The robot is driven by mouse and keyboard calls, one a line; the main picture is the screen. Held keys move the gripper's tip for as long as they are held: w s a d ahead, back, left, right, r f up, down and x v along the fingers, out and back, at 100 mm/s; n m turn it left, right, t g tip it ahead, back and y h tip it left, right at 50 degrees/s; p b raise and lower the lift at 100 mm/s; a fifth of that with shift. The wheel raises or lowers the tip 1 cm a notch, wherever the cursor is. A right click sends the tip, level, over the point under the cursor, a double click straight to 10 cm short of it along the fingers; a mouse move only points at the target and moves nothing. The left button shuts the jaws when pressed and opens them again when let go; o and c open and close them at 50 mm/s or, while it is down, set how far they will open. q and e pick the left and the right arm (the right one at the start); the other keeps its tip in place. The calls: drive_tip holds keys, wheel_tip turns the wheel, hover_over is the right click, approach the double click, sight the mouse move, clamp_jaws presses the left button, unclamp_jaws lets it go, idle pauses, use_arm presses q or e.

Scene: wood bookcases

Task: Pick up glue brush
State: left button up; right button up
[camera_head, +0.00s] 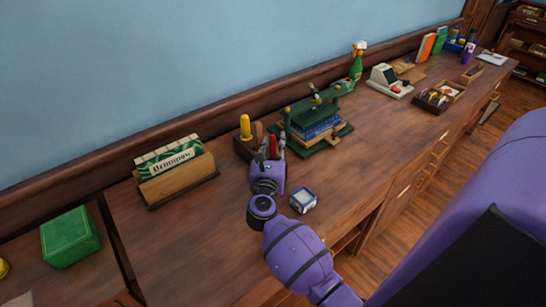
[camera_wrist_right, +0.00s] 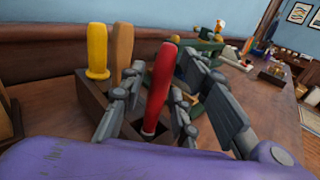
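A wooden tool holder (camera_head: 241,149) stands on the desk against the wall. It holds upright tools: a yellow handle (camera_wrist_right: 97,50), a brown wooden handle (camera_wrist_right: 121,48) and a red handle (camera_wrist_right: 160,88). I cannot tell from the handles which is the glue brush, since their lower ends are hidden in the holder. My right gripper (camera_head: 270,156) is at the holder's right end. In the right wrist view its fingers (camera_wrist_right: 162,82) stand on both sides of the red handle, apart, with narrow gaps showing. My left gripper is not in view.
A green press (camera_head: 318,118) with blue books stands just right of the holder. A small white-and-blue container (camera_head: 303,200) is close to my right wrist. A wooden card rack (camera_head: 180,180) stands left. The desk's front left is clear.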

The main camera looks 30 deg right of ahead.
clamp_jaws()
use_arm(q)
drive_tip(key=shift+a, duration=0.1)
